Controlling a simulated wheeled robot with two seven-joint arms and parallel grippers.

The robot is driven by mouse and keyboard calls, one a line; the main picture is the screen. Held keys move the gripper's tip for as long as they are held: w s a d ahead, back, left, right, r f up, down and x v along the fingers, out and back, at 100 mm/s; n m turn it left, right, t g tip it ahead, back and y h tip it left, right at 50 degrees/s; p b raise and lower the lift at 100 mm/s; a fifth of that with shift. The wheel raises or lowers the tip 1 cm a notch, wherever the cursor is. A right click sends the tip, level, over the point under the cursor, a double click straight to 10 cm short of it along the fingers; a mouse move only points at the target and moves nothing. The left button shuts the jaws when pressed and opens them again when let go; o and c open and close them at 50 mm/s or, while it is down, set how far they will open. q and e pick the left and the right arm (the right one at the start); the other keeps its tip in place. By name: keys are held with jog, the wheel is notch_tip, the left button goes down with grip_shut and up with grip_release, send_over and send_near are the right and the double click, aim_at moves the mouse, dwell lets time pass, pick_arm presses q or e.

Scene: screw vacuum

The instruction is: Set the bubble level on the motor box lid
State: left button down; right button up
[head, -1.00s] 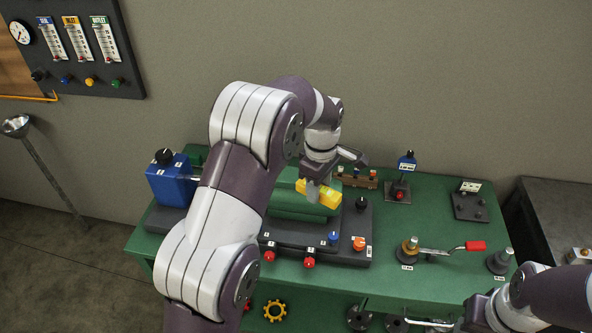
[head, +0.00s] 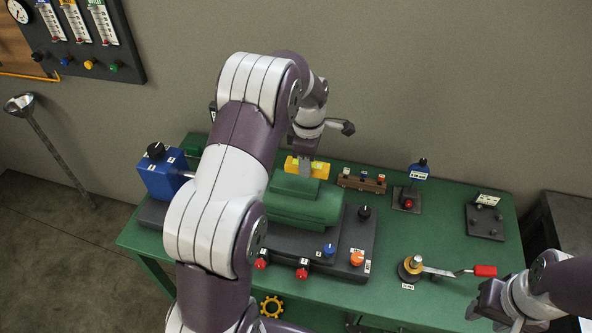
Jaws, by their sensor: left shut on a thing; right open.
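The yellow bubble level (head: 320,170) is in the head view at the far side of the green motor. My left gripper (head: 305,172) points down and is shut on it near its middle. The green raised box on top of the motor (head: 293,188), which looks like the motor box lid, is just in front of the level in the picture. I cannot tell whether the level touches anything. My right gripper (head: 490,300) is open and empty at the lower right, near the table's front edge.
A blue box (head: 165,175) stands left of the motor, partly behind my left arm. The dark base (head: 340,260) has red, blue and orange knobs. A brown rack (head: 362,182) stands right of the level. A red-handled valve (head: 484,270) lies at the right.

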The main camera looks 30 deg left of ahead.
aim_at(295, 161)
pick_arm(q)
jog(key=a, duration=0.1)
jog(key=a+f, duration=0.2)
jog(key=shift+w+a+p, duration=0.2)
jog(key=shift+a+p, duration=0.1)
jog(key=shift+p, duration=0.1)
notch_tip(295, 161, down, 3)
jog(key=shift+f+p, duration=0.15)
jog(key=shift+p, duration=0.85)
jog(key=shift+s+f, duration=0.1)
jog(key=shift+f, duration=0.4)
pick_arm(e)
jog(key=r, duration=0.3)
jog(key=shift+w+r, duration=0.2)
jog(key=shift+r, duration=0.05)
pick_arm(q)
jog(key=c, duration=0.7)
grip_release()
jog(key=shift+o, duration=0.3)
pick_arm(e)
jog(key=shift+w, duration=0.15)
